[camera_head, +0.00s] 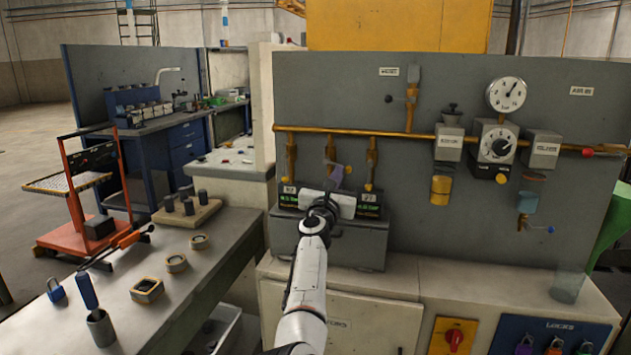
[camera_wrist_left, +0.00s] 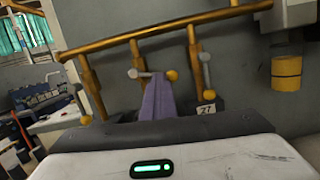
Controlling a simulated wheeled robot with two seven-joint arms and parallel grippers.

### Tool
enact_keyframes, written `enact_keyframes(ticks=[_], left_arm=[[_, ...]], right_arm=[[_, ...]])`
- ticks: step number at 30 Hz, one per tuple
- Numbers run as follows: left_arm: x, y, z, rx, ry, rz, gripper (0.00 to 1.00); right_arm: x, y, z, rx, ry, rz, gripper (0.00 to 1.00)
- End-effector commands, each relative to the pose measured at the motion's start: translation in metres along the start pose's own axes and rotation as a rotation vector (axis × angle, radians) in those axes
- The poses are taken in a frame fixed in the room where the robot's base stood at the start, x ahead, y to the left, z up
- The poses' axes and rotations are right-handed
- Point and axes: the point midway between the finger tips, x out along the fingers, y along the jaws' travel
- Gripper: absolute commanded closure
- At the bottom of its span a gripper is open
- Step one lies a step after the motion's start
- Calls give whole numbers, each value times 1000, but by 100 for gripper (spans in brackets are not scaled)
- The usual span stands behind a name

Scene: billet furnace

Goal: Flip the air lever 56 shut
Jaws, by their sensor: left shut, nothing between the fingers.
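My left gripper (camera_head: 337,172) is at the middle of three brass drop pipes on the grey panel. Its purple-grey fingers are shut with nothing between them; the wrist view shows them too (camera_wrist_left: 158,90). The middle lever (camera_head: 348,169) has a yellow knob just right of the fingertips and a grey end on their left. In the wrist view this lever (camera_wrist_left: 172,75) lies about level, partly behind the fingertips; contact cannot be told. The right lever (camera_wrist_left: 205,65) stands upright above a plate reading 27. The middle lever's number plate is hidden. My right gripper is not in view.
A brass pipe (camera_head: 400,133) runs along the panel above the levers. Regulator units and a pressure gauge (camera_head: 507,95) are to the right. A grey box (camera_head: 355,243) juts out below my gripper. A steel bench (camera_head: 190,285) with rings and cylinders stands left.

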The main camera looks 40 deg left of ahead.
Motion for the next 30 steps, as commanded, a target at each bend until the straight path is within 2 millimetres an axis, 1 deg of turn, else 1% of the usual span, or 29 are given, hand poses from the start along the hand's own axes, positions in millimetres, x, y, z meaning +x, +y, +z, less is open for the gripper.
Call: enact_keyframes(ticks=[25, 28, 30], left_arm=[[0, -3, 1, -29, 0, 2, 100], [-2, -4, -3, -29, 1, 0, 100], [-6, -6, -9, -29, 1, -2, 100]], right_arm=[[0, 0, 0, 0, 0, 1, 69], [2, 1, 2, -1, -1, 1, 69], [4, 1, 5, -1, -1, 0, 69]])
